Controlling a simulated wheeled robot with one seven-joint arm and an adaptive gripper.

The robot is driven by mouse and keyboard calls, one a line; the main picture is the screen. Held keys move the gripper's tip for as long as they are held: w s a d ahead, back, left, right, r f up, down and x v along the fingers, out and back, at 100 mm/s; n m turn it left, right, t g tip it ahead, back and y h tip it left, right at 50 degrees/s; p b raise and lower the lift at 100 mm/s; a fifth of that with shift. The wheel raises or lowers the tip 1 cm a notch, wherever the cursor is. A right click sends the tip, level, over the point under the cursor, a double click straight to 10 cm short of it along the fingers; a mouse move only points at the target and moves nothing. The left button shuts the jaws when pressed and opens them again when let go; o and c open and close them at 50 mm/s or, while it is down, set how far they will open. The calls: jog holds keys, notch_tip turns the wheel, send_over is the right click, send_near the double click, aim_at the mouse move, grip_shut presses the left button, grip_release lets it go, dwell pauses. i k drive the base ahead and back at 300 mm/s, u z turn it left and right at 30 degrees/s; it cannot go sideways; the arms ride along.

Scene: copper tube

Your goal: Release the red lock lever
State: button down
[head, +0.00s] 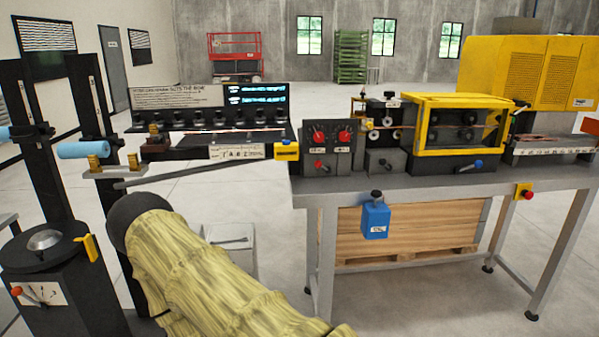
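Several red-tipped controls show, and I cannot tell which is the lock lever. A small orange-red lever (17,291) sticks out of the front of the black pedestal at the lower left. A short lever with a red knob (319,165) sits low on the grey control box (330,150) on the bench, under two red knobs (318,136). My arm, in a pale yellow sleeve, rises from the bottom centre to a black rounded joint beside the pedestal. My gripper is not in view.
A steel bench (450,182) carries a yellow-framed machine (462,99). A blue box (375,220) hangs from its front edge. A grey bar (190,173) reaches left from the bench. Wooden crating (400,232) stands underneath. The floor (430,300) in front is clear.

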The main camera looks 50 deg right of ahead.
aim_at(317, 163)
jog(key=z, duration=0.45)
jog(key=i, duration=0.95)
jog(key=z, duration=0.65)
